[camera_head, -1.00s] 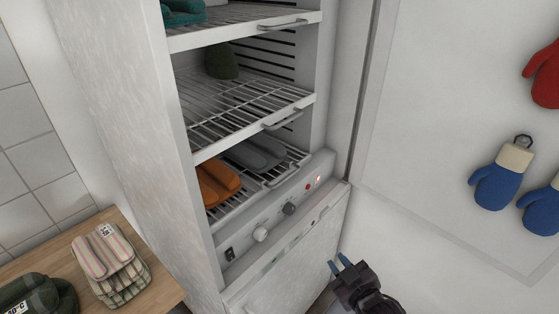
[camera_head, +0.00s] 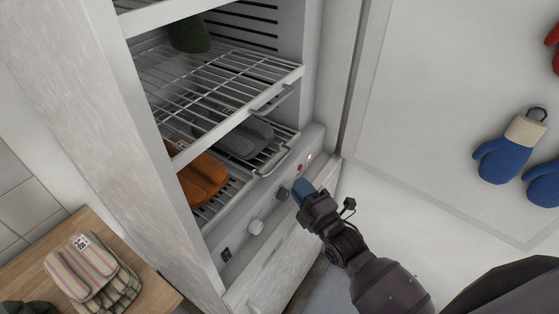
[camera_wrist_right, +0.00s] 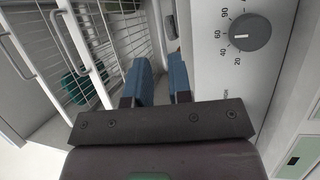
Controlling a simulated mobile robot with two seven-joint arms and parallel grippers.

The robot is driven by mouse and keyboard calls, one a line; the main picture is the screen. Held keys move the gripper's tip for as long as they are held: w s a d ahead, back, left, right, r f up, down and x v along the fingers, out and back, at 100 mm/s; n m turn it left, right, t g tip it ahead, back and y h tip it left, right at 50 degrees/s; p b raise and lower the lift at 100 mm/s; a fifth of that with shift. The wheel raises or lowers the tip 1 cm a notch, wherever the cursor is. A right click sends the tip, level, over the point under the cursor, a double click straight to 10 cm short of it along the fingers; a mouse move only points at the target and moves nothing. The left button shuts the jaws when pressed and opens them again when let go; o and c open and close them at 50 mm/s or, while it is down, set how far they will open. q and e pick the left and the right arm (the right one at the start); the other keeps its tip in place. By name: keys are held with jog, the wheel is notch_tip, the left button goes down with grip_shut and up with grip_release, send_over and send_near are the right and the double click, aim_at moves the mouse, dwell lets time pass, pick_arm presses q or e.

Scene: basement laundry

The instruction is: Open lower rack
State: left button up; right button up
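The lower rack (camera_head: 225,180) is a wire shelf inside the white drying cabinet, just above the control panel. It carries orange slippers (camera_head: 203,180) and grey slippers (camera_head: 245,138). Its metal handle (camera_head: 277,161) is at the front edge. My right gripper (camera_head: 301,189) is in front of the panel, a little below and to the right of this handle, apparently not holding it. In the right wrist view its two blue fingers (camera_wrist_right: 160,75) are apart with nothing clearly between them, beside the panel and dial (camera_wrist_right: 250,32). My left gripper is not in view.
A middle wire rack (camera_head: 225,85) with its own handle (camera_head: 270,98) sits above. The panel has knobs (camera_head: 255,227) below the lower rack. Blue mitts (camera_head: 505,150) hang on the right.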

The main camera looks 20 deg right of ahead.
aim_at(280, 161)
jog(key=x, duration=0.9)
jog(key=shift+w, duration=0.25)
grip_shut()
